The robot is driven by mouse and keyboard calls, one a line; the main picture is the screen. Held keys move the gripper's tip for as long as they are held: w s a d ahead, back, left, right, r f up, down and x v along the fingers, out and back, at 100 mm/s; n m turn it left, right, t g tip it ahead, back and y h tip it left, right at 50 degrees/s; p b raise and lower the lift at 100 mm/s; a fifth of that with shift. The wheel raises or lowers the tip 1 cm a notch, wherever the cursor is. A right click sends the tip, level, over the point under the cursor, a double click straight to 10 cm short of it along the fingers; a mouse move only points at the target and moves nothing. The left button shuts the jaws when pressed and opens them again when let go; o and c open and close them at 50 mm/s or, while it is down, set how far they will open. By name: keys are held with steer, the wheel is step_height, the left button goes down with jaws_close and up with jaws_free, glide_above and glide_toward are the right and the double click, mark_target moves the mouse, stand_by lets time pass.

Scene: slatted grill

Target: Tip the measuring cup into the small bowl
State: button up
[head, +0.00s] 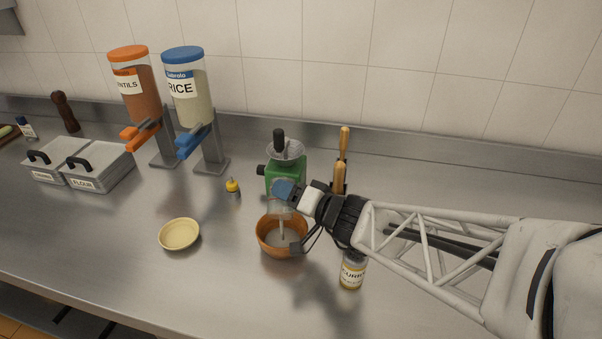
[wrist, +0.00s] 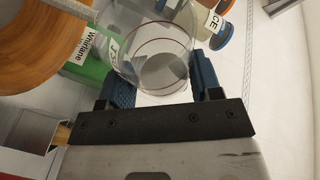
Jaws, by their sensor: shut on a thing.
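My gripper (head: 285,193) is shut on a clear measuring cup (head: 279,208), held tilted above a brown bowl (head: 268,248). In the wrist view, the clear cup (wrist: 150,35) sits between the blue fingers of my gripper (wrist: 162,76), and its inside looks mostly empty. A pale streak (head: 282,231) runs down from the cup into the brown bowl; I cannot tell whether it is liquid or grain. Pale contents show in the bowl. The bowl's brown side (wrist: 25,65) fills the upper left of the wrist view. A smaller yellow bowl (head: 179,234) stands empty further left.
A green grinder (head: 287,177) stands just behind the brown bowl. A labelled jar (head: 352,273) is close to its right, under my arm. Lentil (head: 138,90) and rice (head: 188,92) dispensers and lidded bins (head: 98,168) stand left. The front left counter is clear.

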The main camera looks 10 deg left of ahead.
stand_by(0.4)
steer(key=shift+w+a+f+m+g+h, duration=0.1)
steer(key=shift+w+f+m+g+h, duration=0.35)
steer(key=shift+m, duration=0.35)
steer(key=shift+w+f+m+g+h, duration=0.35)
steer(key=shift+w+m+g, duration=0.15)
steer(key=shift+m, duration=0.3)
steer(key=shift+w, duration=0.1)
steer(key=shift+w+a+f+m+g+h, duration=0.15)
steer(key=shift+w+m+g+h, duration=0.1)
steer(key=shift+m+g, duration=0.3)
steer(key=shift+w+d+f+m+g+h, duration=0.15)
steer(key=shift+m+g+h, duration=0.15)
steer(key=shift+m+g, duration=0.25)
steer(key=shift+w+a+f+m+g+h, duration=0.15)
steer(key=shift+w+m+g+h, duration=0.1)
steer(key=shift+m+g, duration=0.3)
steer(key=shift+r+m, duration=0.1)
steer(key=shift+m, duration=0.15)
steer(key=m+g, duration=0.1)
steer(key=r+m+g, duration=0.1)
steer(key=m+g, duration=0.1)
steer(key=shift+r+g+h, duration=0.3)
steer(key=shift+r+m, duration=0.1)
steer(key=shift+m, duration=0.2)
steer(key=shift+g, duration=0.3)
